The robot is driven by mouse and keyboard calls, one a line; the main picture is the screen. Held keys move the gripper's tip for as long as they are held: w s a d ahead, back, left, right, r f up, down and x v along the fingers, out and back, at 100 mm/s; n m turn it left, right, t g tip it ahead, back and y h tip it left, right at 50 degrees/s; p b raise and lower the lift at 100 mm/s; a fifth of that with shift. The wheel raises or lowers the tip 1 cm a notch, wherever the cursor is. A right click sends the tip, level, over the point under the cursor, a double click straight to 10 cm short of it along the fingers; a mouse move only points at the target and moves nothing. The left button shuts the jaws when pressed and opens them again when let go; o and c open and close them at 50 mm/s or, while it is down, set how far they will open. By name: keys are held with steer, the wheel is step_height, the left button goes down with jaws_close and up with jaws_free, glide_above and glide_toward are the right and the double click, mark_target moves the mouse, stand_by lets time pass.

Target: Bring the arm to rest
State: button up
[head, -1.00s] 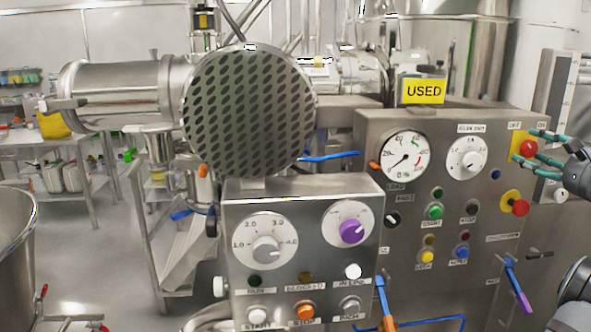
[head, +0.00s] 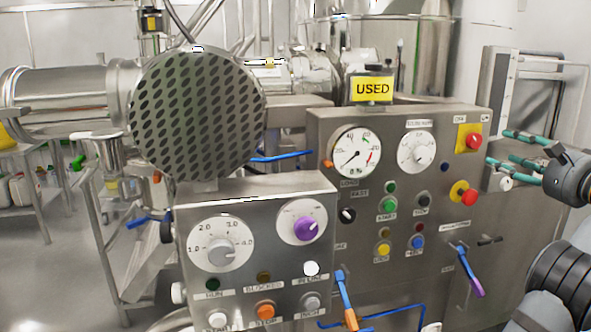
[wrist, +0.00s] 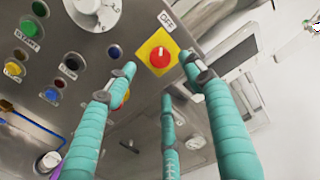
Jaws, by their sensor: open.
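My gripper (head: 503,150) is at the right of the head view, with its teal fingers spread and nothing between them. Its fingertips point left, toward the right end of the control panel (head: 340,225). In the head view they lie just right of the red switch (head: 474,141) on its yellow plate. In the wrist view the open fingers (wrist: 160,78) frame the red switch (wrist: 160,57), under an OFF label. I see no clear contact with the switch. My dark arm links show at the lower right.
A red emergency button (head: 465,195) sticks out below the switch. A lever with a purple tip (head: 470,275) projects from the panel's lower right. A nearer panel (head: 255,255) with dials stands left, below a round perforated screen (head: 197,115). A yellow USED sign (head: 373,89) stands on top.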

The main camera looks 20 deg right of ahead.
mark_target(477, 142)
steer(key=w, duration=0.3)
steer(key=w+d, duration=0.1)
steer(key=w, duration=0.5)
steer(key=shift+w+d, duration=0.3)
steer(key=shift+m+p, duration=0.65)
steer(key=shift+m, duration=0.15)
steer(key=m+p, duration=0.2)
steer(key=m, duration=0.1)
steer(key=shift+s+r, duration=0.2)
steer(key=shift+r, duration=0.1)
steer(key=m+p, duration=0.2)
steer(key=m, duration=0.1)
steer(key=shift+w+r+p, duration=0.1)
steer(key=shift+p, duration=0.2)
steer(key=m+p, duration=0.5)
steer(key=m, duration=0.1)
steer(key=shift+p, duration=0.4)
steer(key=m+p, duration=0.4)
steer(key=p, duration=0.1)
steer(key=shift+d+p, duration=0.1)
steer(key=shift+p, duration=0.3)
steer(key=shift+s+f+m+b, duration=0.3)
steer(key=shift+s+f+m, duration=0.1)
steer(key=shift+f, duration=0.1)
steer(key=shift+s, duration=0.25)
steer(key=shift+s+r+b, duration=0.1)
steer(key=shift+s+b, duration=0.2)
